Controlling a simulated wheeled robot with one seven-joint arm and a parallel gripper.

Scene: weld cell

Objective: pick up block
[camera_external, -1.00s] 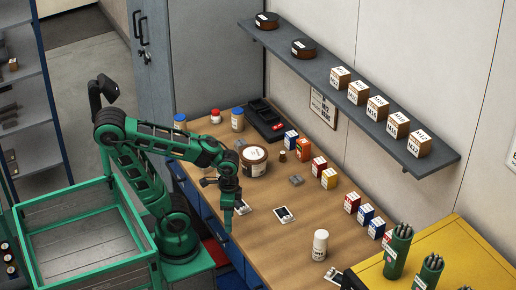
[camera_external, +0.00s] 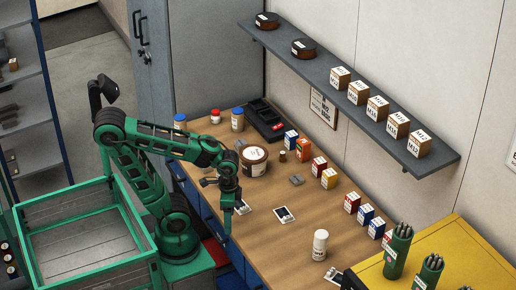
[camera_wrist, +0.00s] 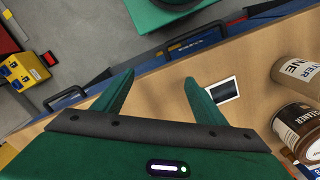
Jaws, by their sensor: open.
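My gripper (camera_external: 227,226) points down over the front edge of the wooden bench (camera_external: 262,225). In the wrist view my gripper (camera_wrist: 157,80) is open, its two green fingers apart with nothing between them. A small grey block (camera_external: 297,180) lies on the bench near its middle, right of the large brown-and-white jar. Another small grey piece (camera_external: 240,144) lies behind the jar, partly hidden. I cannot tell which one is the task's block. No grey block is clear in the wrist view.
The brown-and-white jar (camera_external: 254,160) stands behind my gripper. Photo-like cards (camera_external: 285,215) lie flat nearby. Several small boxes (camera_external: 304,150) line the back of the bench. A white bottle (camera_external: 320,245) stands to the right. A grey shelf (camera_external: 350,97) overhangs the back.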

